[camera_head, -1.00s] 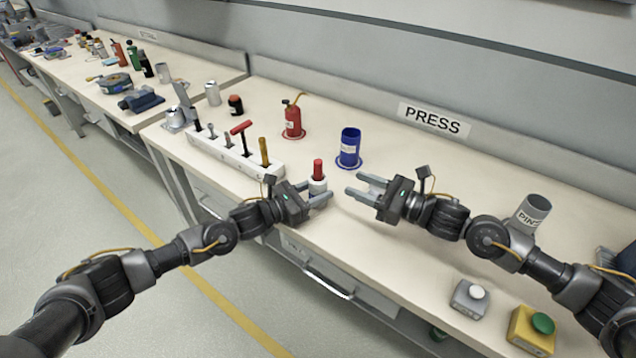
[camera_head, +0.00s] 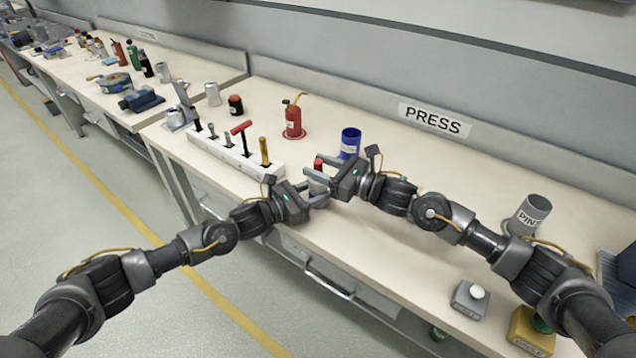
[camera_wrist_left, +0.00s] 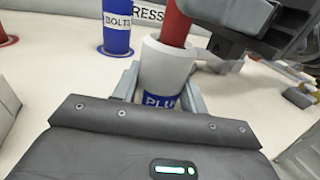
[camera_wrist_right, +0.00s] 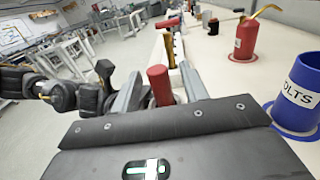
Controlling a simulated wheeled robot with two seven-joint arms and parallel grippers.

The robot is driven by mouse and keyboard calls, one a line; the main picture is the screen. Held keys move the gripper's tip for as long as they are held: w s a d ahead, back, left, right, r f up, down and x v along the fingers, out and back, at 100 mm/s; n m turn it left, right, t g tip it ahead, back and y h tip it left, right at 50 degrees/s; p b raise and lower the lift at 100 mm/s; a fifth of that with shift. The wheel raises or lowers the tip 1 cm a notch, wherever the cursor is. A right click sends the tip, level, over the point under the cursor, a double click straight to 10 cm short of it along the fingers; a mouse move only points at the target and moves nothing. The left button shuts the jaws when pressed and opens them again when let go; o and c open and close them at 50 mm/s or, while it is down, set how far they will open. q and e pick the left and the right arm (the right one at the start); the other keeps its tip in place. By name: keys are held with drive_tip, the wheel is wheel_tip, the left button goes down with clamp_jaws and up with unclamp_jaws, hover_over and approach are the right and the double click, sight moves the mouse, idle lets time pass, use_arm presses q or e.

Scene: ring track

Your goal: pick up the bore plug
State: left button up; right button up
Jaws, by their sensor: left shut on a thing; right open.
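The bore plug is a red cylinder (camera_head: 318,163) standing upright in a white cup-like holder (camera_wrist_left: 166,68) with a blue label reading "PLU". My left gripper (camera_head: 319,194) is shut on the holder, one finger on each side in the left wrist view. My right gripper (camera_head: 314,177) is open at the plug. In the right wrist view the plug (camera_wrist_right: 160,84) stands between its two fingers, with a gap visible; I cannot tell if either touches. In the head view the fingers hide most of the holder and the plug's lower part.
A blue bolts cup (camera_head: 350,140) stands just behind my right gripper. A red oil can (camera_head: 293,120) and a white tool rack (camera_head: 230,153) are to the left. A pins cup (camera_head: 529,215) and button boxes (camera_head: 470,298) are to the right. The front bench edge is close.

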drive_tip(key=shift+w+a, duration=0.15)
drive_tip(key=shift+a, duration=0.1)
drive_tip(key=shift+c, duration=0.4)
clamp_jaws()
wheel_tip(320, 180, up, 18)
idle(0.3)
